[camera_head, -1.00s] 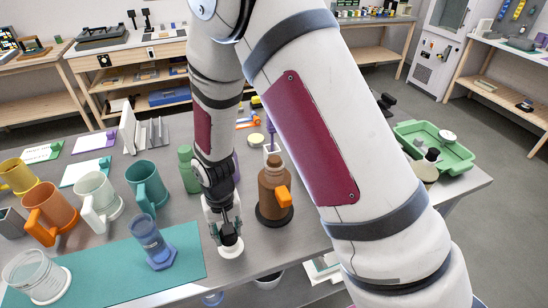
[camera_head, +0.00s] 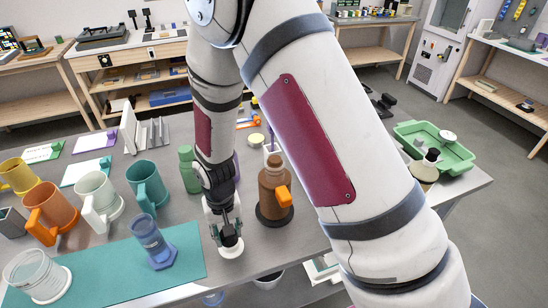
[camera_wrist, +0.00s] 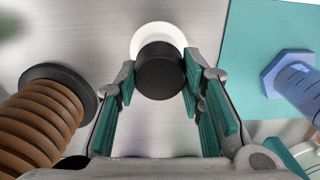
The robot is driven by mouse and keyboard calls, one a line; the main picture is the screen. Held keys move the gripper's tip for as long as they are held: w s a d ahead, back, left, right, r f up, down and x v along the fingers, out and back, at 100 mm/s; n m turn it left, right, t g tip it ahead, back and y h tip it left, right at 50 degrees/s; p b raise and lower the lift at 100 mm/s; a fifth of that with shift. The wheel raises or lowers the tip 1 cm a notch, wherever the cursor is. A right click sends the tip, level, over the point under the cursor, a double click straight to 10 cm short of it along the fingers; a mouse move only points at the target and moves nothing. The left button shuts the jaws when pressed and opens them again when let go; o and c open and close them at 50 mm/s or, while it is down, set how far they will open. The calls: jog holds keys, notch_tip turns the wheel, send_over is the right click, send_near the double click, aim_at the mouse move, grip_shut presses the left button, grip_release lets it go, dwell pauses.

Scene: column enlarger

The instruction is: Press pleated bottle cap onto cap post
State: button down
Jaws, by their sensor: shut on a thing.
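My gripper (camera_head: 226,238) points down near the front edge of the table and is shut on a small black cap (camera_wrist: 160,72). The cap sits between the teal-padded fingertips (camera_wrist: 160,82) in the wrist view. A round white base (camera_head: 230,252), which I take for the cap post, stands directly under it; its rim also shows behind the cap in the wrist view (camera_wrist: 158,31). The cap hides the post's middle, so I cannot tell whether it is seated. The brown bottle (camera_head: 274,188) stands upright to the right; its pleats show in the wrist view (camera_wrist: 35,122).
A blue cylinder (camera_head: 151,241) stands on the teal mat (camera_head: 188,262) left of my gripper. Green (camera_head: 146,180), white (camera_head: 97,200) and orange (camera_head: 50,212) jugs stand farther left. A green tray (camera_head: 462,160) is at the right. Bare tabletop lies around the white base.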

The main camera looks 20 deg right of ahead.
jog(key=shift+f, duration=0.55)
jog(key=c, duration=1)
grip_release()
jog(key=shift+r, duration=0.15)
jog(key=shift+r+p, duration=1.05)
jog(key=shift+r, duration=2.85)
